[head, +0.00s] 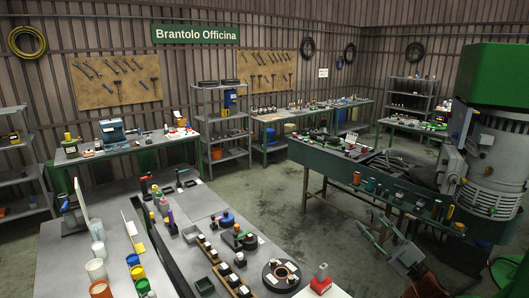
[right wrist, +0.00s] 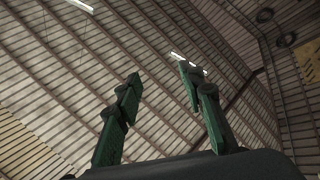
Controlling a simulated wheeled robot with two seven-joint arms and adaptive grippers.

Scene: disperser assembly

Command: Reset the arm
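My right gripper (head: 383,228) shows at the lower right of the head view, raised above the floor beside the front table. In the right wrist view its two green-and-dark fingers (right wrist: 158,74) stand well apart with nothing between them. My left gripper is in neither view.
A grey table (head: 205,205) in front holds cups, bottles and disc-shaped parts. A green bench (head: 335,160) with tools stands beyond, near a large grey-and-green machine (head: 493,140) at the right. Bare floor (head: 285,205) lies between the table and bench.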

